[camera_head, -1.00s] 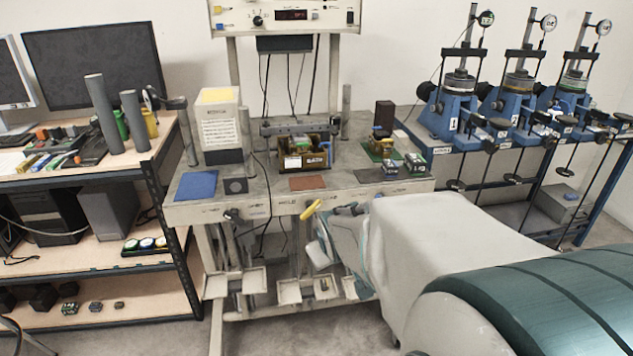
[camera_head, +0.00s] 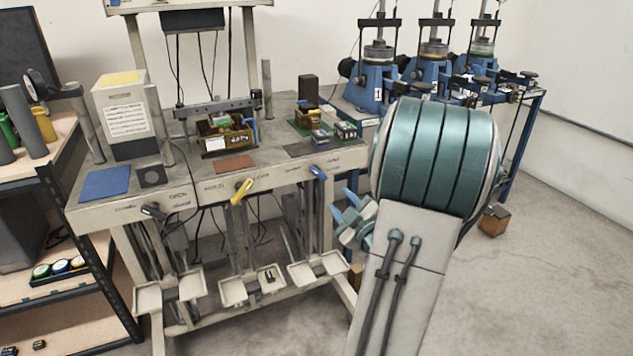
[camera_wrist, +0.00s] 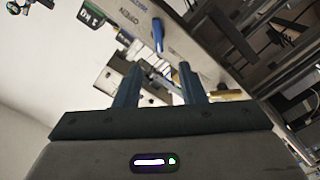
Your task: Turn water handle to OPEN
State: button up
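Three short handles stick out of the front edge of the lever bench: a blue one (camera_head: 318,172) on the right, a yellow one (camera_head: 243,190) in the middle and a black one (camera_head: 153,211) on the left. I cannot read which is labelled water. My gripper (camera_head: 345,214) is open and empty, in front of the bench's right end, a little below and right of the blue handle and not touching it. In the wrist view, the fingers (camera_wrist: 160,83) stand apart. The blue handle (camera_wrist: 157,35) lies beyond them, and the yellow handle (camera_wrist: 225,94) is to the right.
Pale trays (camera_head: 240,289) hang on rods below the bench. A brown box apparatus (camera_head: 225,140), a blue pad (camera_head: 106,184) and a white box (camera_head: 128,115) are on top. Blue dial machines (camera_head: 378,85) stand behind my arm. The floor at right is mostly clear.

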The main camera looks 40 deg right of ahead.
aim_at(319, 175)
jog(key=x, duration=1.3)
jog(key=shift+w+d+p, duration=0.2)
jog(key=shift+d+p, duration=0.1)
jog(key=shift+p, duration=0.1)
